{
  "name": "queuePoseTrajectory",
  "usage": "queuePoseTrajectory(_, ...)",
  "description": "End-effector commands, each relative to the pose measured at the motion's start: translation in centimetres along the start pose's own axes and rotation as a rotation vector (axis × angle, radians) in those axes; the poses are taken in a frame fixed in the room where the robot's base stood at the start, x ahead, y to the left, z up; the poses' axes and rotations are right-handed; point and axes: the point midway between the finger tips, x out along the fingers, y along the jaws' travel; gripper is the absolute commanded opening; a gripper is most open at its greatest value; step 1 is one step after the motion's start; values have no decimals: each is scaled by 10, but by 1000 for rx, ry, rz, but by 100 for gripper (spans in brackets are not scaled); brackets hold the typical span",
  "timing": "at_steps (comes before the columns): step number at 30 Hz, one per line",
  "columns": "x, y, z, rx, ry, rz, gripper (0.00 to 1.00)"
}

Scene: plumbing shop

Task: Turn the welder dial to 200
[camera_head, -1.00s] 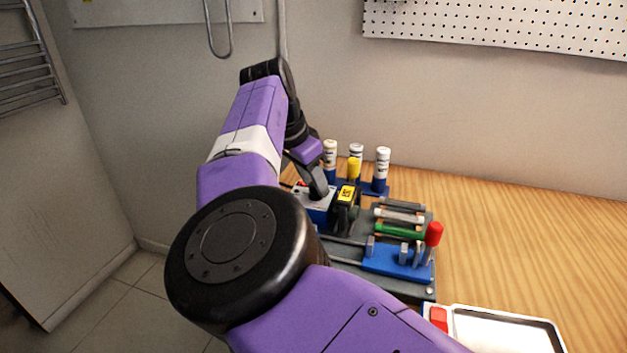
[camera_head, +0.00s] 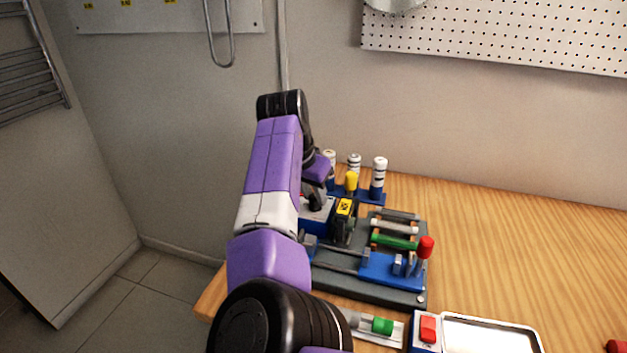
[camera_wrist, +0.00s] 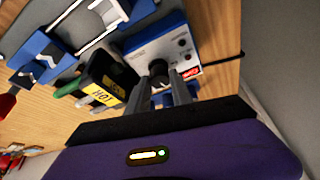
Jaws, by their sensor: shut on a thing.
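The welder is a blue box with a white-grey front panel (camera_wrist: 176,48) in the wrist view. Its black dial (camera_wrist: 158,74) sits between the two fingers of my gripper (camera_wrist: 160,84), which is shut on it. The dial's number scale is too small to read. A red display or label (camera_wrist: 190,73) shows on the panel beside the dial. In the head view the welder (camera_head: 316,214) is partly hidden by my arm, with my gripper (camera_head: 315,200) down at its top.
A black tool with a yellow "HOT" label (camera_head: 343,208) stands right beside the welder. A blue clamp fixture with a red knob (camera_head: 426,247) is in front on the right. Several white-topped bottles (camera_head: 378,178) stand behind.

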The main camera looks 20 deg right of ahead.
Motion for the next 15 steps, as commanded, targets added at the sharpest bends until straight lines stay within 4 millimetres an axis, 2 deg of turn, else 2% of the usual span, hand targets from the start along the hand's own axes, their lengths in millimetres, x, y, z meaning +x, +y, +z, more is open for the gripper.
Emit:
queuePoseTrajectory(1,-5,3,-3,-41,2,-11,0)
queuePoseTrajectory(15,-4,5,-4,-454,-2,-184,0)
